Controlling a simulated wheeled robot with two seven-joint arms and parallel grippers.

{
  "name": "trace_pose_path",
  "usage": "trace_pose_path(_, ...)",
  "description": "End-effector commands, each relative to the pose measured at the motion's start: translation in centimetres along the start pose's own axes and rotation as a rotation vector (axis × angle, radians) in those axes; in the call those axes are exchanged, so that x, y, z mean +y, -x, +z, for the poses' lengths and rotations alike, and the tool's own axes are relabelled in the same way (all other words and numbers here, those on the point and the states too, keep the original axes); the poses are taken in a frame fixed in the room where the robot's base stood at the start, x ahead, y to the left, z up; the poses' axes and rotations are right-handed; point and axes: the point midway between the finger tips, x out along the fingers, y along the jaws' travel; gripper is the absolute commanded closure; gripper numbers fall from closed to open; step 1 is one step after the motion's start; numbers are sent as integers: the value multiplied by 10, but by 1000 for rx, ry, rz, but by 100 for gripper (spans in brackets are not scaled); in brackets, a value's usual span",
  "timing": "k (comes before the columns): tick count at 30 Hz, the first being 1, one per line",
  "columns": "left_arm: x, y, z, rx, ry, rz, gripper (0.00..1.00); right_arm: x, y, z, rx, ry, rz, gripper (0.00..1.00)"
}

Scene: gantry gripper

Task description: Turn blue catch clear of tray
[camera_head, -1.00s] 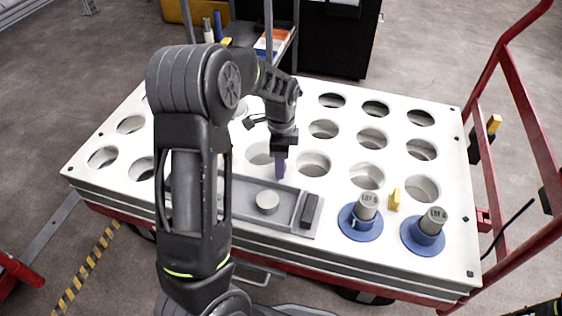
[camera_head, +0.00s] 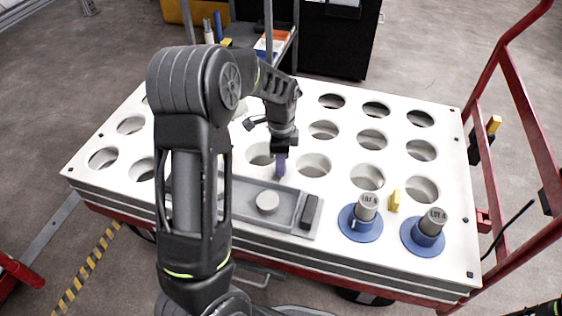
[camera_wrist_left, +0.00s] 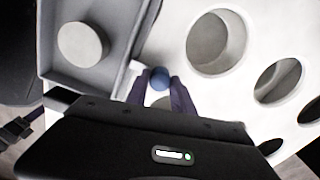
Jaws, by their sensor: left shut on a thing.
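The grey tray (camera_head: 243,211) lies on the white board's front part, with a round grey disc (camera_head: 267,202) in it. In the left wrist view the tray (camera_wrist_left: 115,66) is at upper left. The blue catch (camera_wrist_left: 159,77) shows there as a small rounded blue piece just beside the tray's edge. My left gripper (camera_head: 281,172) points down behind the tray's back edge. In the wrist view its purple fingers (camera_wrist_left: 161,92) are shut on the blue catch. The catch is mostly hidden by the fingers, so its angle cannot be told.
The white board (camera_head: 300,245) has several round holes around the gripper. Two blue-based posts (camera_head: 361,222) (camera_head: 423,236) and a yellow piece (camera_head: 394,201) stand at its front right. A dark block (camera_head: 309,211) sits at the tray's right end. A red frame (camera_head: 520,95) borders the right.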

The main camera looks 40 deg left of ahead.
Motion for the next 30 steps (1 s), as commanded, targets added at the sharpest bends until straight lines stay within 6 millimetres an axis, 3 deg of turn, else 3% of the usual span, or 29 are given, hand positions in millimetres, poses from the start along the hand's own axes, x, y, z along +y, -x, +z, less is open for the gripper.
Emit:
trace_pose_path(11,0,3,0,0,154,1,100,-5,17,2,-8,1,0,64)
trace_pose_path(30,0,3,0,-1,731,1,100,-27,55,11,-36,15,-12,64)
